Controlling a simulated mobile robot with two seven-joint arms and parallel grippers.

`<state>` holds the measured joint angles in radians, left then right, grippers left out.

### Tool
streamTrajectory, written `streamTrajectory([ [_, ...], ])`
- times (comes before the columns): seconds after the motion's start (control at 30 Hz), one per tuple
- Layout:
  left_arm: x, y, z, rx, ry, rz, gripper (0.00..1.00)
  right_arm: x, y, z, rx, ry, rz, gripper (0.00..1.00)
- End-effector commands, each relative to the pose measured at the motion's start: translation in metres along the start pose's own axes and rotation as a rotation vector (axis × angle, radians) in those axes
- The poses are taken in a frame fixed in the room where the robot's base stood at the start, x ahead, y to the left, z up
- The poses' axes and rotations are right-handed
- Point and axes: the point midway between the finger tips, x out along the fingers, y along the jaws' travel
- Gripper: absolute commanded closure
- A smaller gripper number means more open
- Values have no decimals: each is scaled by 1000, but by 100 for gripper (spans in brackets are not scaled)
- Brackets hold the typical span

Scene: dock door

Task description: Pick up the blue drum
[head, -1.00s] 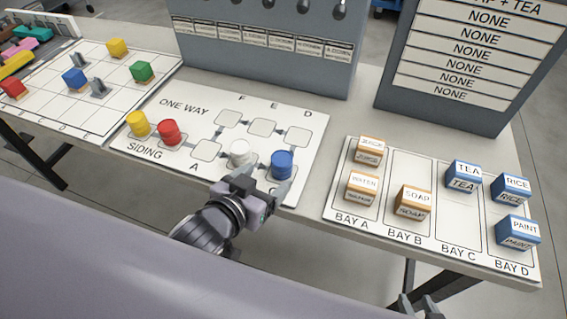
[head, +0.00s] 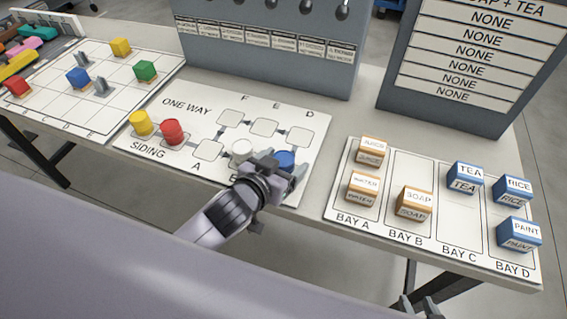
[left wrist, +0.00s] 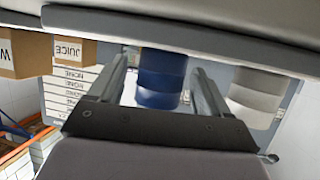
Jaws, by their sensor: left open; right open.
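The blue drum (head: 286,158) stands on the ONE WAY board, partly hidden behind my left gripper (head: 277,169) in the head view. In the left wrist view the blue drum (left wrist: 162,78) shows between the two spread fingers of my left gripper (left wrist: 162,85). The fingers are open, with a gap visible on each side of the drum. My right gripper (head: 420,307) is at the bottom edge of the head view, open and empty, away from the drum.
A white drum (head: 241,148) stands close to the left of the blue one. It also shows in the left wrist view (left wrist: 255,92). Red (head: 172,131) and yellow (head: 142,122) drums stand on the siding. Labelled boxes fill parts of the bay board (head: 405,160) at right.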

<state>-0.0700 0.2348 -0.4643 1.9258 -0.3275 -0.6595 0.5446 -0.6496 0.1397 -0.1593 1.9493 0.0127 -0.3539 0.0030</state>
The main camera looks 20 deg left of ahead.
Motion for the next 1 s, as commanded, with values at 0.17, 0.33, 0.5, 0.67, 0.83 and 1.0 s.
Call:
streamTrajectory([
  [0.17,0,0,0,0,1,0,41,0,0,0,0,0,0,57],
  [0.33,0,0,0,0,1,0,79,0,0,0,0,0,0,57],
  [0.5,0,0,-1,0,2,0,79,0,0,0,-1,-1,0,57],
  [0.67,-2,0,-5,0,3,0,79,-1,0,-1,0,-1,0,57],
  [0.83,-9,0,-23,0,7,0,79,-3,0,-4,-1,-1,0,57],
  [1.0,-24,0,-58,0,9,1,79,-7,0,-10,-1,-1,0,57],
])
